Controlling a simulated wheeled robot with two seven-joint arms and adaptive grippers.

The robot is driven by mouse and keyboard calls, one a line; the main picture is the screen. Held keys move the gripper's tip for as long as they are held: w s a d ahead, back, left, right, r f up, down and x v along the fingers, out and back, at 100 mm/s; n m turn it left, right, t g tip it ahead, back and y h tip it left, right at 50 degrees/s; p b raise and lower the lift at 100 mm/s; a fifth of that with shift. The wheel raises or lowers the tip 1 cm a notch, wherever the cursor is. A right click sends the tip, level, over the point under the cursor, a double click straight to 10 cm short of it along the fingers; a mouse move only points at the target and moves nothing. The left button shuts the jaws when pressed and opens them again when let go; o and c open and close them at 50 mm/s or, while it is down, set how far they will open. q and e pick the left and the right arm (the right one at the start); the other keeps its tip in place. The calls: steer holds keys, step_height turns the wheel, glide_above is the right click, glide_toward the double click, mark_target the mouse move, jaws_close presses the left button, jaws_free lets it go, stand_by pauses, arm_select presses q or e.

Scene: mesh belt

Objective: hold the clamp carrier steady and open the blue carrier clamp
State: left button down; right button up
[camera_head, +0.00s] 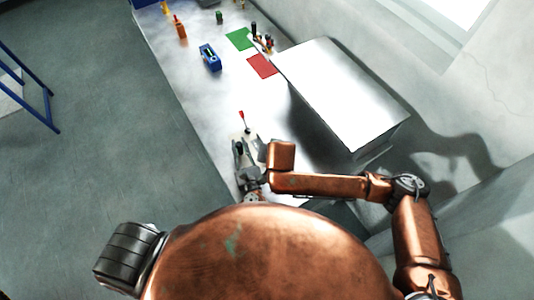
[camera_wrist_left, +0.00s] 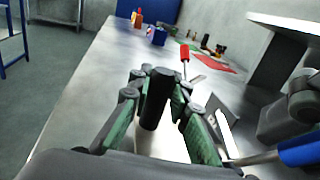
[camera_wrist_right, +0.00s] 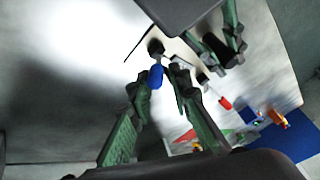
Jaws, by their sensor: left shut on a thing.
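My left gripper (camera_head: 240,153) is low in the middle of the head view. In the left wrist view its fingers (camera_wrist_left: 157,92) are shut on an upright black post (camera_wrist_left: 155,100), apparently part of the clamp carrier. The blue clamp handle (camera_wrist_left: 302,151) on a metal bar lies to the right of that gripper. In the right wrist view the blue handle (camera_wrist_right: 156,77) sits between the parted fingertips of my right gripper (camera_wrist_right: 158,82), and contact is unclear. The left gripper (camera_wrist_right: 222,45) shows beyond it. A red-tipped lever (camera_wrist_left: 185,54) stands behind the post. The carrier's base is mostly hidden.
A white raised box or shelf (camera_head: 340,85) stands right of the work area. Further along the table are a red mat (camera_head: 262,66), a green mat (camera_head: 240,39), a blue bin (camera_head: 210,58) and an orange bottle (camera_head: 180,27).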

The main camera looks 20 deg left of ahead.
steer(key=shift+o, duration=1.2)
steer(key=shift+r, duration=0.1)
steer(key=v, duration=1.2)
arm_select(q)
steer(key=c, duration=1.7)
jaws_free()
